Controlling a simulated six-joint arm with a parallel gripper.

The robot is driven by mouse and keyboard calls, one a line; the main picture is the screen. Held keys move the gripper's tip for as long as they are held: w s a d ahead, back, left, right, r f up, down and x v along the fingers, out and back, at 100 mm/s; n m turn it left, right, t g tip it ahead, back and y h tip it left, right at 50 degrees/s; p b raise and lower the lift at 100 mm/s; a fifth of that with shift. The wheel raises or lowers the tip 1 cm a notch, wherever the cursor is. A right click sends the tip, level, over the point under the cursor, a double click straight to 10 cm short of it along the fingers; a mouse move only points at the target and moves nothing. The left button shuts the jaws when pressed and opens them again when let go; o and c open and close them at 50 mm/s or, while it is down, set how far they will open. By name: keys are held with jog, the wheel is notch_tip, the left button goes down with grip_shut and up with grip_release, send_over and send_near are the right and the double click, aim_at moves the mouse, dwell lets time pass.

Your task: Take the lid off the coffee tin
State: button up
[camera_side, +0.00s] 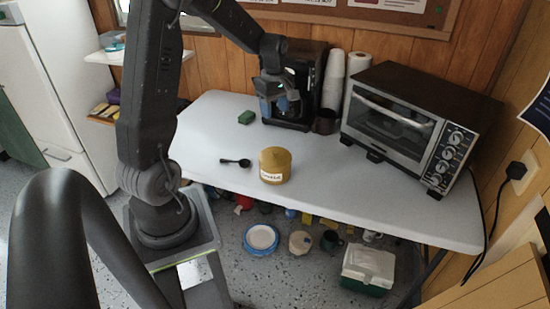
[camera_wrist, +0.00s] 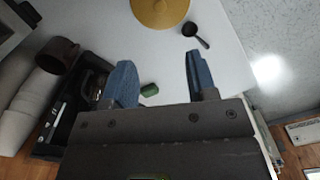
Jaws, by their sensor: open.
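The coffee tin (camera_side: 275,168) is a short yellow-tan cylinder with a white label, upright near the front edge of the white table. Its lid (camera_side: 275,155) appears to be on top, in the same colour. In the wrist view the round lid (camera_wrist: 160,10) shows from above, cut off by the top edge. My gripper (camera_side: 279,108) is above the back of the table, in front of the coffee maker and apart from the tin. In the wrist view its two blue fingers (camera_wrist: 158,75) are spread wide with nothing held between them.
A black scoop (camera_side: 236,162) lies left of the tin. A green sponge (camera_side: 246,117) lies farther back. A black coffee maker (camera_side: 296,90), a brown mug (camera_side: 326,122), stacked white cups (camera_side: 333,80) and a toaster oven (camera_side: 410,125) line the back.

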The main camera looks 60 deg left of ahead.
aim_at(275, 151)
notch_tip(275, 151, down, 15)
jog(key=shift+f, duration=0.1)
dwell(0.5)
grip_shut()
dwell(0.4)
